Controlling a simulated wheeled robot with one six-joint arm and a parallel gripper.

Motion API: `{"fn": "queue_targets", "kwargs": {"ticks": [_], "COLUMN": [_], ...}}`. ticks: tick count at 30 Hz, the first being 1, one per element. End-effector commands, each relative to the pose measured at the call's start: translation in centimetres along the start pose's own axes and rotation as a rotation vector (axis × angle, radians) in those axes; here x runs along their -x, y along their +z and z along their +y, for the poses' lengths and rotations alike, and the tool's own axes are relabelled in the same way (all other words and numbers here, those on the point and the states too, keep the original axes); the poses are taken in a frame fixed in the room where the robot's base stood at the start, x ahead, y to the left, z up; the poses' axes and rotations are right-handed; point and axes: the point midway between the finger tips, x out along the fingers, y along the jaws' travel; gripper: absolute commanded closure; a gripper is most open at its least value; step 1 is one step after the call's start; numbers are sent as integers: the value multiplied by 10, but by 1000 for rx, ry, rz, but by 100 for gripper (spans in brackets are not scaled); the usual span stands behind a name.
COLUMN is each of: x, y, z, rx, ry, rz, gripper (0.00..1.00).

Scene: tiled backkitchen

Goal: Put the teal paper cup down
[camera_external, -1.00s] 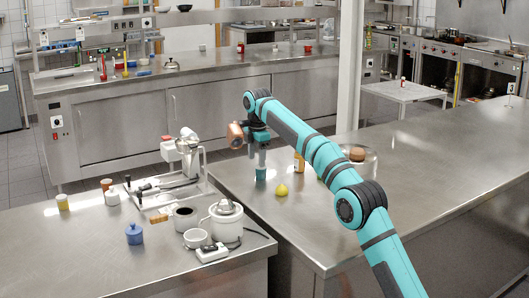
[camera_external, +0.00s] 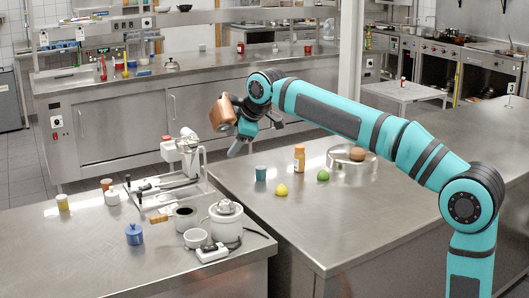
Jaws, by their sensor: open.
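The teal paper cup (camera_external: 261,173) stands upright on the right steel counter (camera_external: 400,215), near its left edge. My gripper (camera_external: 236,152) is up and to the left of the cup, clear of it and empty. It is tilted, with its fingers pointing down and to the left. The fingers are small in this view, but they are apart. Nothing hides the cup.
An orange bottle (camera_external: 299,158), a yellow lemon (camera_external: 282,190) and a green lime (camera_external: 323,175) are near the cup. A round brown item sits on a metal tray (camera_external: 340,172) further right. A gap separates this counter from the left one (camera_external: 70,255). The right counter's front is clear.

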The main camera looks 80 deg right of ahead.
Motion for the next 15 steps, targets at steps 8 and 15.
{"fn": "queue_targets", "kwargs": {"ticks": [8,15], "x": [70,120], "y": [-13,-6], "z": [-81,-151], "rx": [-100,-198], "ry": [84,129], "rz": [154,302], "gripper": [40,40]}}
